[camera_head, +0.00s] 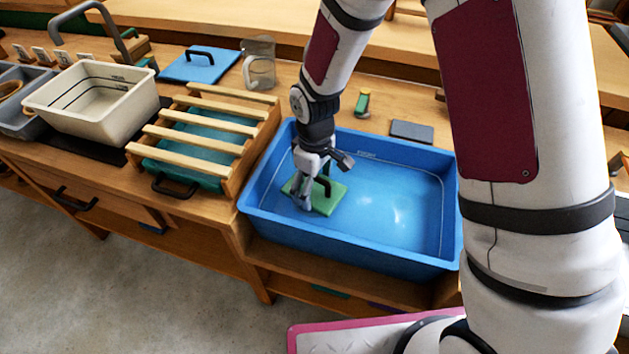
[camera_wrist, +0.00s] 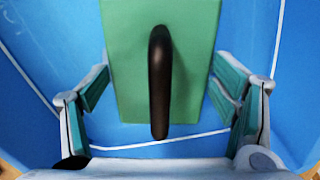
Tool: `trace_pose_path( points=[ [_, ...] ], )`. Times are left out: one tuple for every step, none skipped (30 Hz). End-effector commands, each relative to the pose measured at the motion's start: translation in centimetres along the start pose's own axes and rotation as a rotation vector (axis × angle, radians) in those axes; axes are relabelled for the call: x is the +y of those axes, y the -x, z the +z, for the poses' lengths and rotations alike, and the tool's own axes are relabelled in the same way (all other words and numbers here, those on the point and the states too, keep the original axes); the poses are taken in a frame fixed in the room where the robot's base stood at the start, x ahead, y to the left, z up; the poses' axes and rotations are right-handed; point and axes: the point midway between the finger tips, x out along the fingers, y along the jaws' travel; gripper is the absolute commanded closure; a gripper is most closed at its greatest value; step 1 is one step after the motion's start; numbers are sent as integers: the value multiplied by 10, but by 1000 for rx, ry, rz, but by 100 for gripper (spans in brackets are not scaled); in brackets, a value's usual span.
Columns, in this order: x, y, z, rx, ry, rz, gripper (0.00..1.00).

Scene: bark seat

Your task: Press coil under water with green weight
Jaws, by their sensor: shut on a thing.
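The green weight (camera_head: 327,203) is a flat green plate with a dark arched handle. It is inside the blue tub (camera_head: 340,252), toward the tub's left side. The tub has a pale line around its inner wall and bright glints that look like water. My gripper (camera_head: 322,178) is down in the tub at the weight. In the wrist view the green plate (camera_wrist: 125,65) lies between the two fingers, with the handle (camera_wrist: 160,85) in the middle. The gripper is shut on the weight, its pads at the plate's sides. No coil shows; whether it is under the plate is hidden.
Left of the tub stands a slatted wooden rack (camera_head: 195,131) over a green tray. A cream tub (camera_head: 62,118) is further left. A blue lid (camera_head: 198,66), a clear jug (camera_head: 259,62) and a dark slab (camera_head: 411,132) lie behind. The tub's right half is clear.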

Motion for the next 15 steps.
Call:
trace_pose_path(
  points=[
    [0,-3,0,0,0,0,71],
    [0,-4,0,0,0,0,71],
    [0,-5,0,0,0,0,71],
    [0,-6,0,0,0,0,71],
    [0,-8,0,0,0,0,71],
    [0,-9,0,0,0,0,71],
    [0,-10,0,0,0,0,71],
    [0,-11,0,0,0,0,71],
    [0,-13,0,0,0,0,71],
    [0,-14,0,0,0,0,71],
    [0,-15,0,0,0,0,71],
    [0,-17,0,0,-1,0,71],
    [0,-18,0,0,-1,0,71],
    [0,-19,0,0,-1,0,71],
    [0,-20,0,0,-1,0,71]
  ],
)
